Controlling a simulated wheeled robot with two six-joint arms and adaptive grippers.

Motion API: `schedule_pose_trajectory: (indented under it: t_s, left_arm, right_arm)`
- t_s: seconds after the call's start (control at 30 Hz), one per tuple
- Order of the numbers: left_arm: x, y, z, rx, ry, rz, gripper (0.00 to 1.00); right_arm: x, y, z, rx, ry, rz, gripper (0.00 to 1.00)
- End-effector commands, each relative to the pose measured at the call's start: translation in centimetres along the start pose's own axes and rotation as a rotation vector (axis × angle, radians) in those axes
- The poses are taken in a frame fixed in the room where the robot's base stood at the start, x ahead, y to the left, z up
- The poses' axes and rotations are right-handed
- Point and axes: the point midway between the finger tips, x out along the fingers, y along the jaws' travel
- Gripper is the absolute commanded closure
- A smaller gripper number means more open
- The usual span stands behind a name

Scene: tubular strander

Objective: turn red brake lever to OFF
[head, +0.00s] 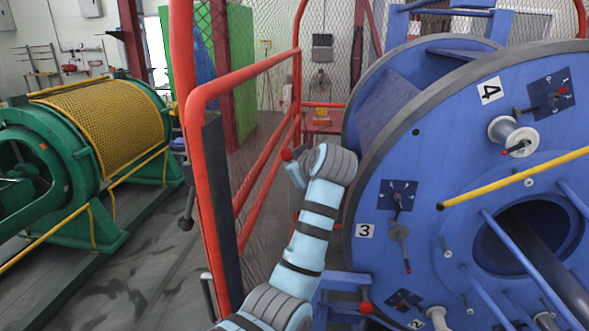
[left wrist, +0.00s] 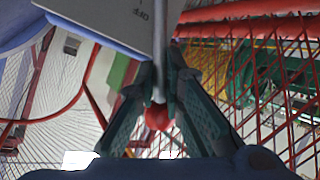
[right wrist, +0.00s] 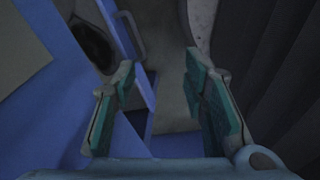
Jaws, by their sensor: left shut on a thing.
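The red brake lever shows as a red ball knob (head: 287,154) beside my left gripper in the head view. In the left wrist view the red knob (left wrist: 158,116) sits between the fingers, and a thin rod runs up from it. My left gripper (left wrist: 160,82) is shut on this lever. A pale grey box (left wrist: 110,18) lies just beyond the fingertips, with upside-down lettering that seems to read OFF. My right gripper (right wrist: 160,88) is open and empty, seen only in the right wrist view.
A large blue strander wheel (head: 470,200) stands close on the right of my left arm. A red guard frame with mesh (head: 203,190) stands close on the left. Blue framework (right wrist: 60,120) lies beyond my right gripper.

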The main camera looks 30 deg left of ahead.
Motion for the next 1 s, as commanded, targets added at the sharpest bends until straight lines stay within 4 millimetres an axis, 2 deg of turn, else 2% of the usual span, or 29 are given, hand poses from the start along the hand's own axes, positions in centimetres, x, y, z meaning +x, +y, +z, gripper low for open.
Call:
schedule_pose_trajectory:
  t_s: [0.07, 0.1, 0.2, 0.47, 0.57, 0.67, 0.9, 1.0]
  left_arm:
    - [-0.1, 0.1, -0.3, -0.005, 0.005, 0.005, 1.0]
    - [-0.1, 0.1, -0.3, -0.005, 0.005, 0.005, 0.84]
    - [0.0, 0.0, -0.2, -0.004, 0.004, 0.003, 0.71]
    - [0.0, -0.1, -0.1, -0.002, 0.003, 0.0, 0.71]
    - [-0.7, 0.0, -0.1, -0.003, 0.002, 0.002, 0.71]
    - [-2.6, 0.1, -0.1, -0.004, 0.001, 0.005, 0.71]
    - [-9.2, 0.1, 0.0, -0.005, 0.0, 0.005, 0.71]
    - [-10.9, 0.1, -0.1, -0.003, 0.001, 0.004, 0.71]
  right_arm:
    - [0.0, -0.1, 0.0, 0.0, -0.001, -0.001, 0.6]
    - [0.0, -0.1, 0.1, 0.0, -0.001, -0.001, 0.6]
    - [0.0, -0.1, 0.1, 0.0, -0.001, -0.001, 0.6]
    - [0.0, -0.1, 0.1, 0.0, -0.001, -0.001, 0.6]
    - [0.0, 0.0, 0.1, 0.0, -0.001, 0.0, 0.6]
    - [0.0, 0.0, 0.0, 0.0, 0.0, 0.0, 0.6]
    - [0.0, 0.0, 0.0, 0.0, 0.0, 0.0, 0.6]
    - [0.0, 0.0, 0.0, 0.0, 0.0, 0.0, 0.6]
